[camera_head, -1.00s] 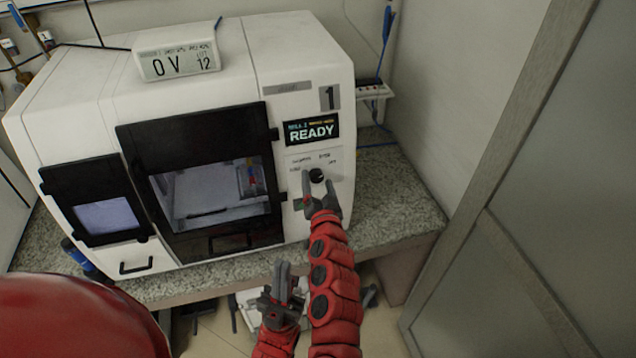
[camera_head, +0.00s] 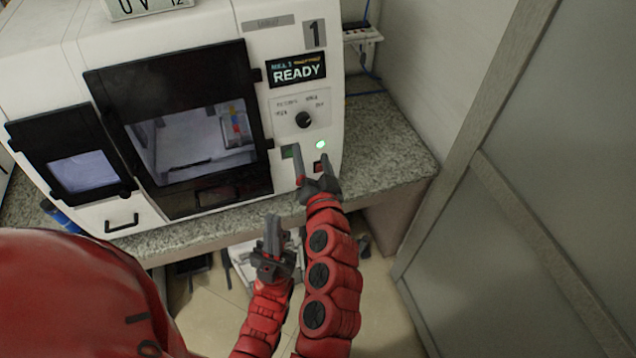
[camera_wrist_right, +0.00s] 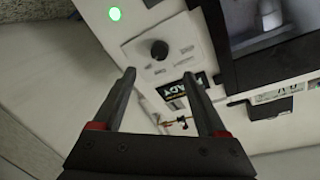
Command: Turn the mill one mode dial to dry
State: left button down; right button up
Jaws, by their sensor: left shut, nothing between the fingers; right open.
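The mode dial (camera_head: 303,119) is a small black round knob on the white front panel of mill 1 (camera_head: 305,40), under the screen reading READY. Small labels surround it, too small to read surely. My right gripper (camera_head: 311,158) is open and empty, below the dial and apart from it in the head view. In the right wrist view the dial (camera_wrist_right: 159,49) shows beyond the two spread fingers (camera_wrist_right: 158,88), clear of them. My left gripper (camera_head: 272,228) is shut and empty, lower down in front of the bench edge.
A lit green light (camera_head: 320,145) and a red button (camera_head: 319,168) sit below the dial, close to my right fingers. The mill's black-framed window door (camera_head: 257,120) is left of the panel. The granite bench (camera_head: 392,150) is clear at the right; a grey cabinet door stands beyond.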

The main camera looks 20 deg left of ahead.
jog(key=v, duration=0.6)
jog(key=shift+s+d, duration=0.2)
jog(key=shift+s, duration=0.1)
